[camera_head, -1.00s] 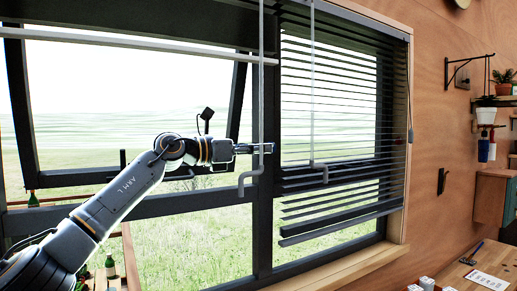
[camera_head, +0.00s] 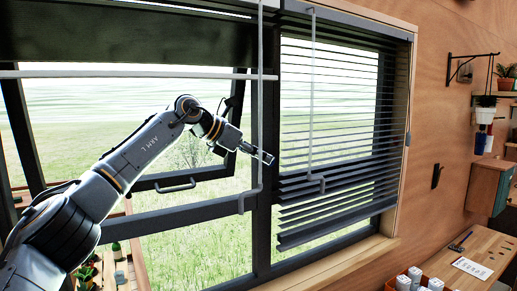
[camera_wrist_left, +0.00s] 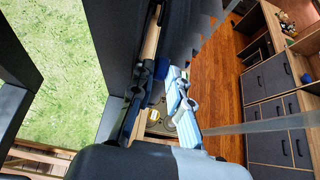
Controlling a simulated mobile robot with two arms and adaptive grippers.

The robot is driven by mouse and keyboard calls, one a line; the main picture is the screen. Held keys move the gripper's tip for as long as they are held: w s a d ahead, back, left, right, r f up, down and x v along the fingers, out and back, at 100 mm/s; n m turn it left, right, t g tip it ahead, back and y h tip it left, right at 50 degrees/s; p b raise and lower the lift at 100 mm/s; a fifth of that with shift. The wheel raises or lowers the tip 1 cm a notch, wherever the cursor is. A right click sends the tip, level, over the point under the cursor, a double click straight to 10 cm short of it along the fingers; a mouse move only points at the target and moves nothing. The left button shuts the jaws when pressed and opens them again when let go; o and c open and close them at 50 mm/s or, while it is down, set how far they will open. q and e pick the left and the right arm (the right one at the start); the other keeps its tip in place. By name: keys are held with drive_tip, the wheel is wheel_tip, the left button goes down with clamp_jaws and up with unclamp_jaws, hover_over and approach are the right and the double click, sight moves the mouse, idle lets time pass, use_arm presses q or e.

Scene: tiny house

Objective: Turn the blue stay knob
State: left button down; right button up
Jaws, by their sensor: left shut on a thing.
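My left gripper (camera_head: 262,156) is at the dark window frame (camera_head: 263,235), by the upright post between the two panes. In the left wrist view, the gripper (camera_wrist_left: 161,78) has its fingers closed around a small dark blue knob (camera_wrist_left: 159,69). The fingers hide much of the knob, and its turn cannot be read. In the head view the knob cannot be made out behind the fingers. My right gripper is not in view.
The left window sash is tilted outward, with a handle (camera_head: 176,186) on its lower bar. Slatted blinds (camera_head: 335,110) cover the right pane. A hanging crank rod (camera_head: 260,110) passes close to my gripper. A desk (camera_head: 480,255) stands at the lower right.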

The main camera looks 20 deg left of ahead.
use_arm(q)
drive_tip(key=shift+w+r+g+y, duration=0.1)
drive_tip(key=shift+r+g+y, duration=0.05)
drive_tip(key=shift+g+y, duration=0.25)
drive_tip(key=c, duration=1.6)
unclamp_jaws()
drive_tip(key=shift+d, duration=0.1)
drive_tip(key=shift+o, duration=0.2)
drive_tip(key=s+a+r, duration=0.1)
drive_tip(key=s+a, duration=0.9)
drive_tip(key=shift+r, duration=0.35)
drive_tip(key=shift+s+a, duration=0.1)
